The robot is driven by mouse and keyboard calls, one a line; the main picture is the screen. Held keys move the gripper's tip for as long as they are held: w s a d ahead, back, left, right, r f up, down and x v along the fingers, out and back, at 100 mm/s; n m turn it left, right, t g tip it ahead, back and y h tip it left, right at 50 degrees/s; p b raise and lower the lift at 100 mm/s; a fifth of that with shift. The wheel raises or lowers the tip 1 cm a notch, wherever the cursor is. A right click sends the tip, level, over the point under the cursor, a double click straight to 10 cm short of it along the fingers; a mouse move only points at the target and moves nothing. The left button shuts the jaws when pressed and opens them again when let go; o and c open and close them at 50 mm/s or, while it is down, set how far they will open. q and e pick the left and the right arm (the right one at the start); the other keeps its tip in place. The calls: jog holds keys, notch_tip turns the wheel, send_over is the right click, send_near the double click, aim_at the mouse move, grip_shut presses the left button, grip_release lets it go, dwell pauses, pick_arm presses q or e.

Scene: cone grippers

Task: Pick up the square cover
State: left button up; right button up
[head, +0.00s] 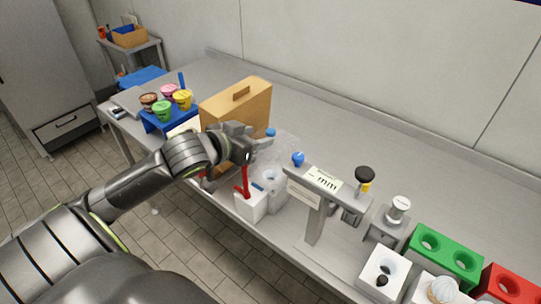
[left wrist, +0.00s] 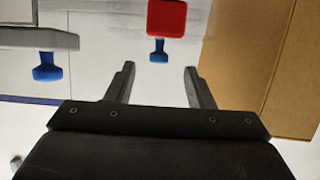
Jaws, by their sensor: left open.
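My left gripper (head: 260,143) is above the table's front half, beside the wooden case, with its fingers pointing right. In the left wrist view it (left wrist: 160,68) is open, with nothing between the fingers. Just past it is a faint see-through cover (head: 286,147), partly hidden by the gripper, with a blue knob (head: 271,132) at its back. I cannot tell for certain that this is the square cover. The left wrist view shows a red square piece (left wrist: 166,17) with a blue knob beyond the fingertips; I cannot tell whether it belongs to the cover. My right gripper is out of view.
The tan case (head: 237,108) stands close behind my left gripper. A white block with a red lever (head: 243,188) is below it. Colourful cups (head: 163,108) are at left. The back of the table is clear.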

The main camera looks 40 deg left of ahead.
aim_at(267, 135)
pick_arm(q)
jog(key=shift+x, duration=2.45)
jog(key=shift+d, duration=0.1)
jog(key=shift+s, duration=0.1)
grip_shut()
